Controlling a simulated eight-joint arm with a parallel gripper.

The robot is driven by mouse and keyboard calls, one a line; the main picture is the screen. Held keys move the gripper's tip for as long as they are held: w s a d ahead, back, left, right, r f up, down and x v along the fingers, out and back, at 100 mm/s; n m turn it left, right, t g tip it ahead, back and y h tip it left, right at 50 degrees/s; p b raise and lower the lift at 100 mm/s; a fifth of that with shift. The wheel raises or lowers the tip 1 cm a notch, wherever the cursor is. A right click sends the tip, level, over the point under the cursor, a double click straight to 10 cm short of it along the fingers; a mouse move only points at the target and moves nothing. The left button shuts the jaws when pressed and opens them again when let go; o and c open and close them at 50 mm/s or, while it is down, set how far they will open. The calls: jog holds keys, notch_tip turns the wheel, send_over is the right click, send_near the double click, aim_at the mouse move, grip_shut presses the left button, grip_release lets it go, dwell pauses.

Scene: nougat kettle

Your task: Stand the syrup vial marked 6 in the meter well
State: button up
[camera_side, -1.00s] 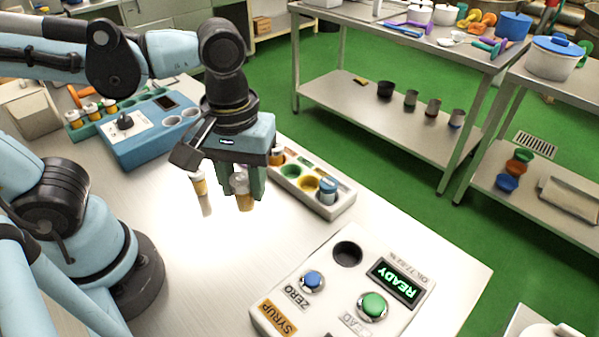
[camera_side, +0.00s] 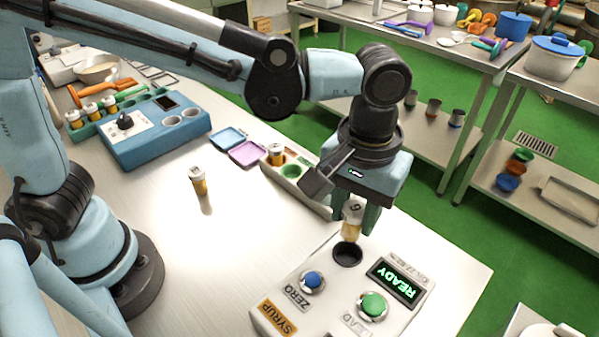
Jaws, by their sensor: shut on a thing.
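My gripper (camera_side: 358,214) is shut on a vial (camera_side: 352,228) with a white cap and amber contents. It holds the vial upright just above the meter's well, with its lower end near the far rim. The cap bears a dark mark too small to read surely. The meter well (camera_side: 347,256) is a dark round hole in the white meter (camera_side: 325,262), which has a SYRUP label and a READY display (camera_side: 394,279). Whether the vial's bottom is inside the hole's mouth I cannot tell.
A similar vial (camera_side: 198,182) stands alone on the table. Several stand in a green rack (camera_side: 88,128) beside a blue device (camera_side: 150,140). The meter has blue (camera_side: 313,279) and green (camera_side: 372,305) buttons.

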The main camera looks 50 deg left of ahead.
aim_at(351, 237)
jog(key=shift+f, duration=2.95)
jog(key=shift+d+f, duration=0.1)
jog(key=shift+f, duration=0.55)
jog(key=o, duration=0.7)
jog(key=shift+o, duration=0.2)
jog(key=shift+r, duration=0.1)
jog(key=shift+r, duration=5.45)
